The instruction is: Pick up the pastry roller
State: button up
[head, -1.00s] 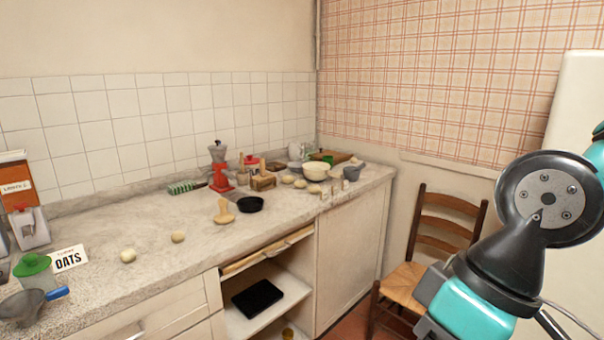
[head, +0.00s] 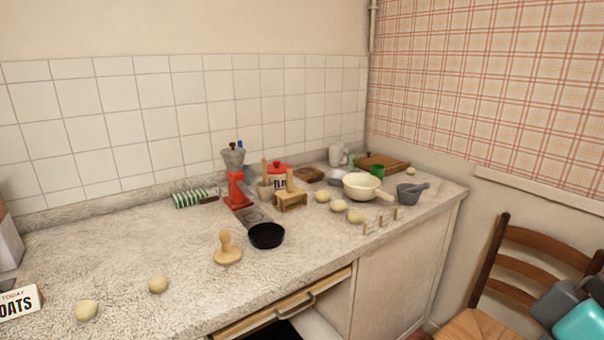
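A pale wooden tool (head: 228,249) with a rounded knob handle and a wider foot stands on the counter, left of a black pan. It looks like the pastry roller, but I cannot tell for certain at this size. Nothing touches it. My gripper is not in view; only grey and teal parts of my arm show at the lower right edge, far from the tool.
The stone counter (head: 120,258) holds dough balls (head: 158,284), a black pan (head: 266,235), a red grinder (head: 237,188), a cream bowl (head: 361,185) and a grey mortar (head: 411,192). A drawer below is partly open. A wooden chair (head: 515,262) stands at right.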

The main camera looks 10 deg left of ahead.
aim_at(291, 191)
jog(key=i, duration=0.95)
jog(key=u, duration=1.5)
